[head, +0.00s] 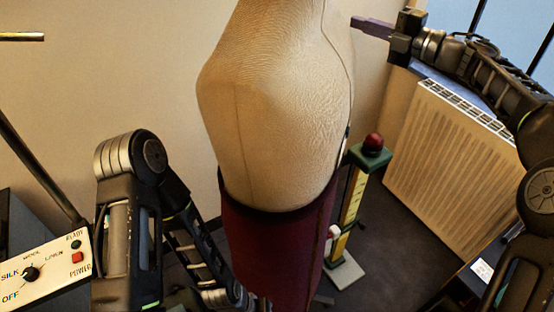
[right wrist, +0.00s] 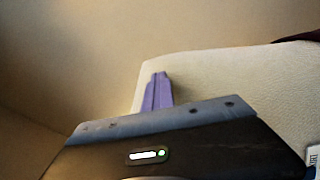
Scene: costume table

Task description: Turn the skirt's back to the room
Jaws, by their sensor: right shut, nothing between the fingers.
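The dark red skirt (head: 272,252) is around the lower part of a beige dress form (head: 275,95), which stands upright in the middle of the head view. The skirt's lower part runs out of the picture. A dark red edge (right wrist: 305,36) shows at the top right of the right wrist view. My right gripper (head: 356,23) is shut and empty beside the form's upper right side. In the right wrist view its purple fingers (right wrist: 158,82) overlap the pale form (right wrist: 225,75); I cannot tell whether they touch. My left arm bends down left of the skirt; its gripper is not visible.
A green and yellow post (head: 353,200) with a red knob (head: 373,141) stands close right of the skirt. A white radiator (head: 445,150) is at the right. A control panel (head: 45,262) with a dial is at lower left. Dark floor is clear between post and radiator.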

